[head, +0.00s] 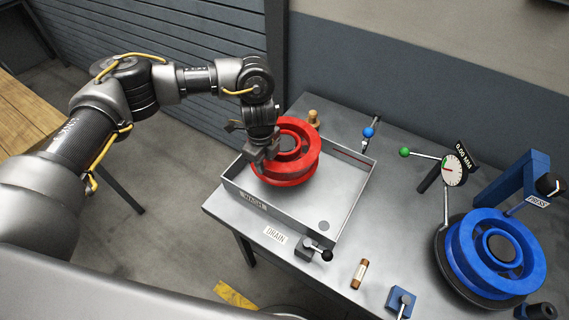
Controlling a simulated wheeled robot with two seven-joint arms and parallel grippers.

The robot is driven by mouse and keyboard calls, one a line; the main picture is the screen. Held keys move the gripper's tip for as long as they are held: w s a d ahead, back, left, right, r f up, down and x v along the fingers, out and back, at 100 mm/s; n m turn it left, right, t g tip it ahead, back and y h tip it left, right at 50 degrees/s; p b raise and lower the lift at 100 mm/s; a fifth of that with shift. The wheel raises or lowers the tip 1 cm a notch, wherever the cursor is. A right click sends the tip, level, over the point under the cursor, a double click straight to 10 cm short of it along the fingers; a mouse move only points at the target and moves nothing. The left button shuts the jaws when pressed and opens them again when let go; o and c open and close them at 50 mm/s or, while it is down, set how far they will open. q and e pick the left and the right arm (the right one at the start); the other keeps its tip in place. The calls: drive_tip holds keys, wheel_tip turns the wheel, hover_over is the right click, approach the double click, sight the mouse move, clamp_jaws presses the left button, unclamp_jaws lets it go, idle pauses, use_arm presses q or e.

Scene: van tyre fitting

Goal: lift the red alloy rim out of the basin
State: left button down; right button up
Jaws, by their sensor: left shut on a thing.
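The red alloy rim (301,167) is in the left part of the shallow grey basin (340,232) on the metal bench. It looks slightly tilted, and whether its underside touches the basin floor cannot be told. My left gripper (262,153) reaches down over the basin wall and is shut on the rim's left side. The fingertips are partly hidden against the rim. My right gripper is not in view.
A drain valve (316,249) sits at the basin's front. A blue rim (495,257) on a black base, a dial gauge (455,169) and a blue press (518,187) stand at the right. A small brown cylinder (359,274) lies at the front. The basin's right part is empty.

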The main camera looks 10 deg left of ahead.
use_arm(q)
drive_tip(key=shift+r+p, duration=0.65)
drive_tip(key=shift+p, duration=0.05)
idle(0.5)
drive_tip(key=shift+r, duration=0.25)
drive_tip(key=shift+p, duration=0.3)
drive_tip(key=shift+s, duration=0.1)
drive_tip(key=s+a+r+p, duration=0.2)
drive_tip(key=s+a+p, duration=0.2)
drive_tip(key=s, duration=0.7)
drive_tip(key=shift+a+p, duration=0.2)
drive_tip(key=shift+p, duration=0.9)
idle(0.4)
drive_tip(key=shift+w+f, duration=0.1)
